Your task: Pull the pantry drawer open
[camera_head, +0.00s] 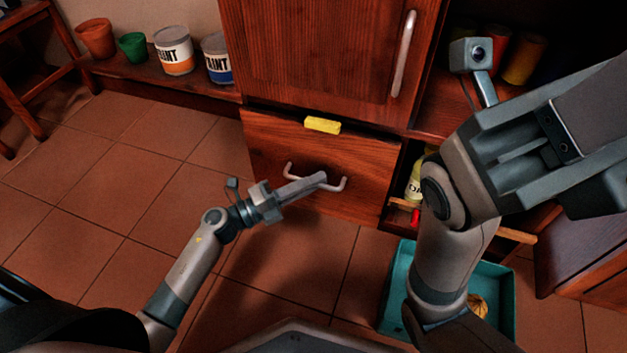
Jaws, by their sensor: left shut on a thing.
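The pantry drawer (270,150) is a dark reddish wood front below a tall cabinet door, with a pale bow-shaped handle (343,184). A narrow dark gap runs along its top edge; I cannot tell whether the drawer is slightly open. My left gripper (322,179) reaches in from the lower left and is shut on the handle near its middle. Its fingers hide part of the bar. My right gripper (590,125) is raised large in the right foreground, away from the drawer. Its fingertips are not clearly visible.
A yellow block-like item (322,125) lies at the drawer's top edge. The cabinet door (320,45) above has a vertical handle. A teal crate (398,290) stands on the floor at right, partly behind my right arm. Tiled floor (130,190) at left is clear.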

